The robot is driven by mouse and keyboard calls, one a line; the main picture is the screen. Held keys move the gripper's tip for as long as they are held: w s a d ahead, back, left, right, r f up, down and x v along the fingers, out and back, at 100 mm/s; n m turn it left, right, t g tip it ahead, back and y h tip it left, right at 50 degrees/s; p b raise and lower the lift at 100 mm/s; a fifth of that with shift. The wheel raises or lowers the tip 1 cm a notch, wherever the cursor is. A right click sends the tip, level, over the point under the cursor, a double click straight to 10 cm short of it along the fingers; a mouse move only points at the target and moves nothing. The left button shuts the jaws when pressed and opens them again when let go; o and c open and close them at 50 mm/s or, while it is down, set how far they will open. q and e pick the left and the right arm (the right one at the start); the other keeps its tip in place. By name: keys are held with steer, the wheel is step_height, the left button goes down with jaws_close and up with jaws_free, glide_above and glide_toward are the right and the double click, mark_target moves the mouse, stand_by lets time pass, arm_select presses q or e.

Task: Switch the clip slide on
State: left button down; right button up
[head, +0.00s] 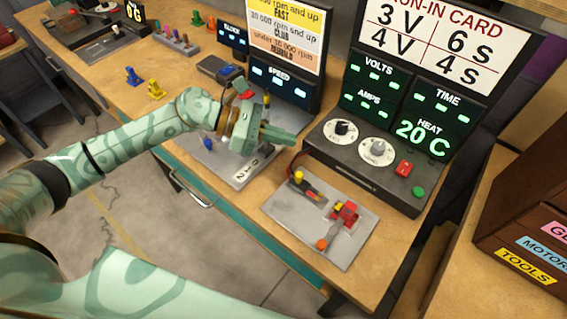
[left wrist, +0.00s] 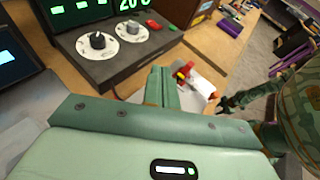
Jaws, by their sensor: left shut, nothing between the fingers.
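A grey plate (head: 278,210) lies on the bench in front of the dark meter console. On it are a red clip-like part (head: 345,212) with a yellow bit, a dark piece with a yellow knob (head: 299,177) and an orange knob (head: 321,244). I cannot tell for sure which is the clip slide or how it is set. The red part also shows in the left wrist view (left wrist: 187,70), beyond my fingers. My left gripper (head: 291,139) is shut and empty, above and to the left of the plate. In the left wrist view, a dark gripper (left wrist: 229,103) on my right arm is small and unclear.
The console (head: 352,172) with two dials, a red switch (head: 404,167) and a green button (head: 418,192) stands behind the plate. Another grey plate (head: 219,160) lies below my left gripper. Labelled drawers (head: 525,240) stand at the right. The bench's front edge is close to the plates.

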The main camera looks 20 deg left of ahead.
mark_target(300, 181)
arm_select(q)
steer(key=a+f+m+g+y, duration=0.1)
steer(key=a+m+g+y, duration=0.2)
steer(key=a, duration=0.7)
steer(key=shift+s+a+f+m+g+y, duration=0.4)
steer(key=shift+m+y, duration=0.1)
steer(key=shift+y, duration=0.3)
steer(key=shift+d, duration=0.1)
steer(key=x, duration=1)
steer(key=shift+r, duration=0.1)
steer(key=d, duration=0.2)
steer(key=shift+d, duration=0.25)
steer(key=shift+d+p, duration=0.3)
steer(key=shift+d, duration=0.45)
